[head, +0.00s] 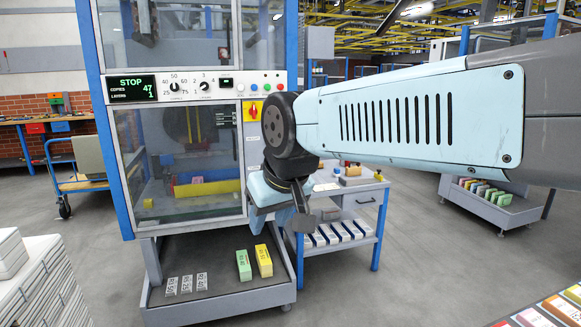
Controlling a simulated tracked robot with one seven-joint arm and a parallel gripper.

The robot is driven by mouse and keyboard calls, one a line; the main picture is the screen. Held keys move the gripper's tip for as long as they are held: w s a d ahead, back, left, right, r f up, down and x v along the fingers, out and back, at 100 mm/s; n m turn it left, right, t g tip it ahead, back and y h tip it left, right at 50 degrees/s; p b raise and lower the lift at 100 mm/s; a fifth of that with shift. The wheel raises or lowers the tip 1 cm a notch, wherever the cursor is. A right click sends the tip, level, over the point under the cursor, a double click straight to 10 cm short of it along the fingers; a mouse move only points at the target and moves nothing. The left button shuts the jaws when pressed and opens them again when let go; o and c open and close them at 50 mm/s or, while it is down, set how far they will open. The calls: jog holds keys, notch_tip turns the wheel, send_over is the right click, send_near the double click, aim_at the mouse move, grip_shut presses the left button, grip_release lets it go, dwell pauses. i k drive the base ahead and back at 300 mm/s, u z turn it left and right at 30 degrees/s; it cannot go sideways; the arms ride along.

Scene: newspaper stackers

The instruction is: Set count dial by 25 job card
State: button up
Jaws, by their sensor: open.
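The stacker's control panel (263,77) carries two white-marked dials. The left dial (174,87), with numbers such as 40, 50, 60 and 75 around it, is the likely count dial; its exact pointer setting is too small to tell. The right dial (205,87) has smaller numbers. The green display (133,88) reads STOP, copies 47, layers 1. Small printed cards (187,284) lie in the low tray below the machine; one seems to read 25. My gripper (301,222) is open, pointing down right of the machine, below the panel and apart from the dials.
A green block (244,265) and a yellow block (263,261) stand in the grey tray (215,305). A blue-framed cart (372,215) stands behind my gripper. Paper stacks (40,285) fill the lower left. A red-and-yellow switch (252,111) sits beside the window. The floor at centre right is clear.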

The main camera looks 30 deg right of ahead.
aim_at(173, 86)
jog(key=z, duration=0.3)
jog(key=i, duration=1.1)
jog(key=z, duration=0.9)
jog(key=i, duration=1.15)
jog(key=z, duration=0.8)
jog(key=i, duration=0.25)
jog(key=u, duration=2)
